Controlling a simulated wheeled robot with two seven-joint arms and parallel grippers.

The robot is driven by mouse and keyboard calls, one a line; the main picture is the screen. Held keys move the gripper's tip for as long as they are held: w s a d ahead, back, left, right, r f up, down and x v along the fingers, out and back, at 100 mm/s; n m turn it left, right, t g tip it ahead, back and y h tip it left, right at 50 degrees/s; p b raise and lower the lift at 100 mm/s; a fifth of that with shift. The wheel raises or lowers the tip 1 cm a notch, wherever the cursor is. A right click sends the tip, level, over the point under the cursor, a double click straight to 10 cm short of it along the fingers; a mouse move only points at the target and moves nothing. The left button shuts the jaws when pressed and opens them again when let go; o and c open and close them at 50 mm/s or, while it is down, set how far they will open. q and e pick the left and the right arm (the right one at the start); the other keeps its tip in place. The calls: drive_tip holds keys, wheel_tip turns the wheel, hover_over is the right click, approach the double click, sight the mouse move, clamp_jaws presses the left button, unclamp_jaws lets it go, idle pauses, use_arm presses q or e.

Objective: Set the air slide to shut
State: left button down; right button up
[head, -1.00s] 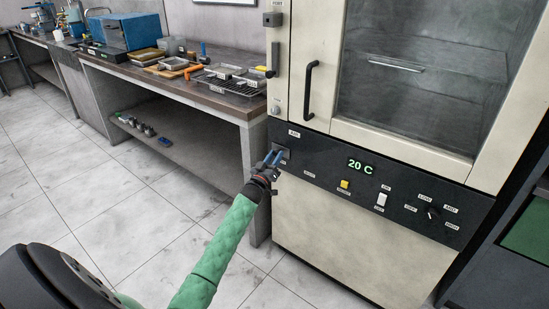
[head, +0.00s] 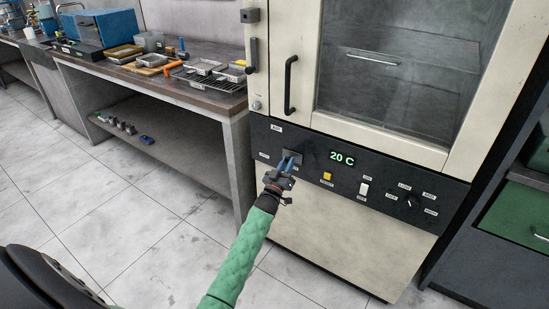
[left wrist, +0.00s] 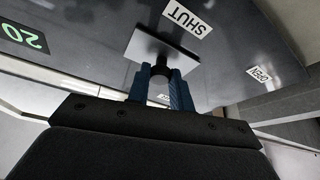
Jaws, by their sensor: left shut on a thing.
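The air slide (head: 293,155) is a small grey plate with a dark knob, low on the black front panel of the oven-like cabinet, under the AIR label (head: 276,128). My left gripper (head: 287,163) is shut on its knob. In the left wrist view, the blue fingers (left wrist: 164,85) close around the dark knob in front of the slide plate (left wrist: 150,48). The SHUT label (left wrist: 188,22) lies right beside the plate, and the OPEN label (left wrist: 259,74) is farther off. In the head view the gripper partly hides the slide. My right gripper is out of view.
Right of the slide are a green 20 C display (head: 342,157), a yellow button (head: 327,176), a white switch (head: 364,189) and a rotary knob (head: 409,201). A door handle (head: 290,86) stands above. A bench (head: 160,83) with trays is at left.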

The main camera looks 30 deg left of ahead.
use_arm(q)
drive_tip(key=shift+d+f, duration=0.1)
drive_tip(key=shift+d, duration=0.2)
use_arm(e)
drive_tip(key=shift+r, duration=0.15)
use_arm(q)
drive_tip(key=c, duration=1.2)
unclamp_jaws()
drive_tip(key=shift+d, duration=0.15)
drive_tip(key=shift+c, duration=0.2)
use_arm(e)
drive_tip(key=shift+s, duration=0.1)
use_arm(q)
drive_tip(key=shift+s, duration=0.1)
drive_tip(key=b+v, duration=0.1)
drive_tip(key=v, duration=0.6)
drive_tip(key=shift+s, duration=0.3)
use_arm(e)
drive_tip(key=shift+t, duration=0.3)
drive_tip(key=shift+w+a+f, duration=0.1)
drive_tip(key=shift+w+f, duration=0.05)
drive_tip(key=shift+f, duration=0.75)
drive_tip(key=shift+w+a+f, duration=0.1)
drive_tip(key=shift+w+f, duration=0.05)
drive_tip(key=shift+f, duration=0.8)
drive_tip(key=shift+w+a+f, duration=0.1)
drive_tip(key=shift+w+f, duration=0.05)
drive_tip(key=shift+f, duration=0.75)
